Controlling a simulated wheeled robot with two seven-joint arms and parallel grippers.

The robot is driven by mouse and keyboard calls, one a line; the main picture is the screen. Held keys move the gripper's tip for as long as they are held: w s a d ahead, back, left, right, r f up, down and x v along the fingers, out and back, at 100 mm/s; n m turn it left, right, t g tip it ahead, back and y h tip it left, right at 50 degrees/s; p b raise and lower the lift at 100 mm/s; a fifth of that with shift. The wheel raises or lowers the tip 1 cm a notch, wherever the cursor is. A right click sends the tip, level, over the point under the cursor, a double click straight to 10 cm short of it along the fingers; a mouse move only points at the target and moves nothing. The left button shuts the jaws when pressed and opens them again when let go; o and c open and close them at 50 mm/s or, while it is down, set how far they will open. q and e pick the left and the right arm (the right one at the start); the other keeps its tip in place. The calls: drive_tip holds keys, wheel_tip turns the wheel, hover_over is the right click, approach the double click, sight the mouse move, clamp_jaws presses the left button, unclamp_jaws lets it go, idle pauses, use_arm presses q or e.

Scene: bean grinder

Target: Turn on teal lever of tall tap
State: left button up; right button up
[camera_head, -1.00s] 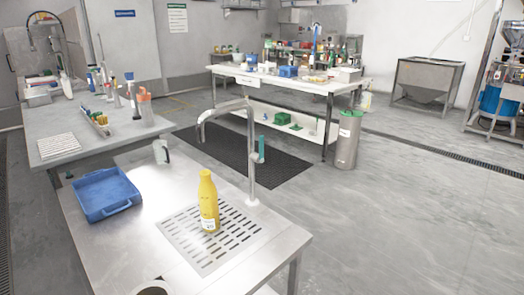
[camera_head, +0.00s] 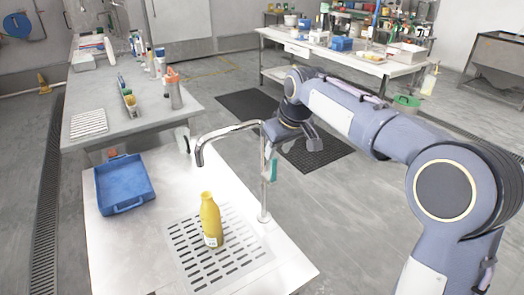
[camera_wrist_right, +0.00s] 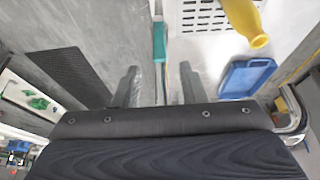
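The tall tap (camera_head: 266,190) is a chrome post with a spout curving left over the metal sink table. Its teal lever (camera_head: 273,170) hangs upright along the right side of the post. My right gripper (camera_head: 296,138) is just above and beside the lever, behind the post, with its arm coming from the right. In the right wrist view, the teal lever (camera_wrist_right: 159,42) shows ahead, lined up with the gap between the spread fingers of my right gripper (camera_wrist_right: 158,76). The gripper is open and empty, apart from the lever. My left gripper is not in view.
A yellow bottle (camera_head: 210,220) stands on the slotted drain (camera_head: 185,262) left of the tap. A blue tray (camera_head: 123,184) lies at the table's left. A grey table (camera_head: 140,128) with bottles and a white bench (camera_head: 375,66) stand behind. Floor right of the tap is clear.

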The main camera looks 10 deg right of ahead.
sight(275, 159)
drive_tip(key=x, duration=0.7)
drive_tip(key=shift+f, duration=0.2)
clamp_jaws()
